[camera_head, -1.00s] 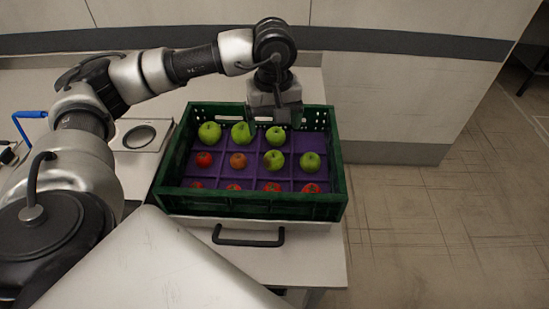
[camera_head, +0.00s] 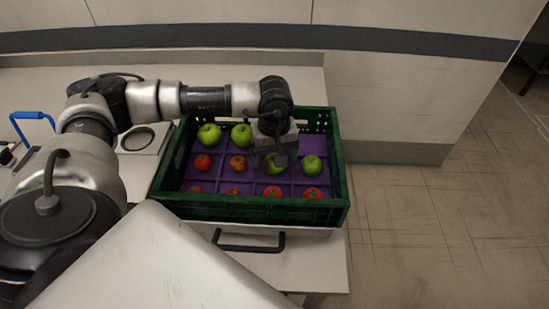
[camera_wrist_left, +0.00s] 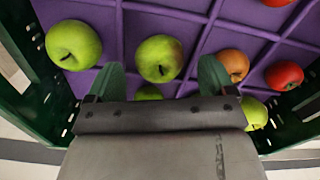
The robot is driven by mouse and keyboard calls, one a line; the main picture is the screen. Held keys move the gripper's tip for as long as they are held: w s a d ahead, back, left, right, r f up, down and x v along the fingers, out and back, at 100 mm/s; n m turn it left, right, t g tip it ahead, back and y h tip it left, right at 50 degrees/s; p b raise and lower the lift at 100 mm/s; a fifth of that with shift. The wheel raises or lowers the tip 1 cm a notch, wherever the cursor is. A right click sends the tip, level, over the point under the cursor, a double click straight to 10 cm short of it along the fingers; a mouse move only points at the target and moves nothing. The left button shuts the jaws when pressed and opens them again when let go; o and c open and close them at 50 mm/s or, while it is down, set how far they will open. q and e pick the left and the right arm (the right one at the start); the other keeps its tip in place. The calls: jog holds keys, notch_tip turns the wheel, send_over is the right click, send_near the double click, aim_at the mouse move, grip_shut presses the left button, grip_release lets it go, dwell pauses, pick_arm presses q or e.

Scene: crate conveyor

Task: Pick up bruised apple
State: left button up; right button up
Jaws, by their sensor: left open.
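A green apple with a brownish patch (camera_wrist_left: 159,58) lies in a crate compartment, and it shows partly under my gripper in the head view (camera_head: 273,167). My left gripper (camera_head: 271,158) is open above this apple, pointing down. In the left wrist view its two fingertips (camera_wrist_left: 160,78) stand to either side of the apple's near edge, with nothing held. I cannot tell how far the tips are above it. A brownish-orange apple (camera_head: 238,163) lies one compartment to the left. My right gripper is not in view.
The green crate (camera_head: 250,208) with a purple divided insert holds several green and red apples. A green apple (camera_head: 312,166) sits right of the gripper; another (camera_wrist_left: 148,92) is mostly hidden behind it. The crate walls rise around them on the white table (camera_head: 320,270).

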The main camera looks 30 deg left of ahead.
pick_arm(q)
jog(key=shift+f, duration=0.8)
jog(key=shift+c, duration=0.5)
jog(key=c, duration=0.9)
